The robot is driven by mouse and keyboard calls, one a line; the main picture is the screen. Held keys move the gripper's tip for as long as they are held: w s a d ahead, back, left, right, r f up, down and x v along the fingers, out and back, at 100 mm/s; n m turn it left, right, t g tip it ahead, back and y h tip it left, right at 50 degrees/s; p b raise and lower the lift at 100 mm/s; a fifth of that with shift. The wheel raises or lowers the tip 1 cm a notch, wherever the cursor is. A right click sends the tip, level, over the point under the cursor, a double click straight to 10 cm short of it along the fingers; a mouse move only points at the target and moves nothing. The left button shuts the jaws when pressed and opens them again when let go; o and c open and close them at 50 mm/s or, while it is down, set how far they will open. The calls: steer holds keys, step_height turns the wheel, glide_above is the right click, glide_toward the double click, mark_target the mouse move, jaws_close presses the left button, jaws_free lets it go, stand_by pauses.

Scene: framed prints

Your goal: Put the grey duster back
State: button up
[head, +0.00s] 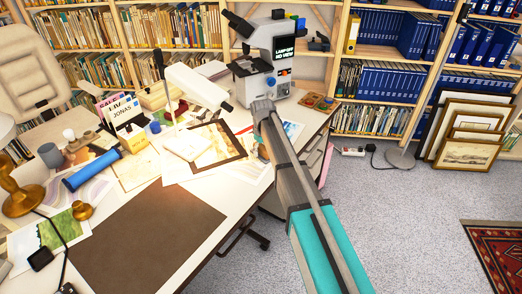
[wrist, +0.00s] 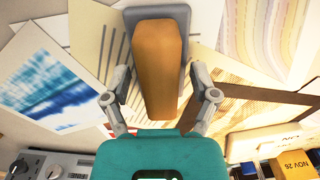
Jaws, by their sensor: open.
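The grey duster, with an orange-brown wooden grip (wrist: 158,65) and a grey pad (wrist: 129,24) showing along its edges, is in the wrist view. It lies over loose papers. My gripper (wrist: 160,84) is open, one finger on each side of the wooden grip. Small gaps show between the fingers and the duster; I see no firm contact. The near end of the duster is close to my teal palm. In the head view my arm reaches over the right part of the desk (head: 148,228), and I cannot make out the duster there.
A microscope (head: 262,62) stands at the desk's back right. A brown-framed print (head: 212,146) lies left of my arm. A white lamp head (head: 197,86) hangs over the desk. A yellow date block (wrist: 291,165) and a blue roll (head: 92,170) are nearby. The brown mat is clear.

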mark_target(262, 147)
steer(key=shift+r, duration=0.15)
step_height(262, 147, up, 12)
steer(key=p, duration=1.2)
stand_by(1.0)
steer(key=s+d+m, duration=0.8)
steer(key=s+d, duration=1.4)
steer(key=s, duration=0.4)
steer(key=shift+d+m, duration=0.15)
steer(key=shift+m, duration=0.15)
steer(key=shift+r+p, duration=1.2)
steer(key=shift+p, duration=0.2)
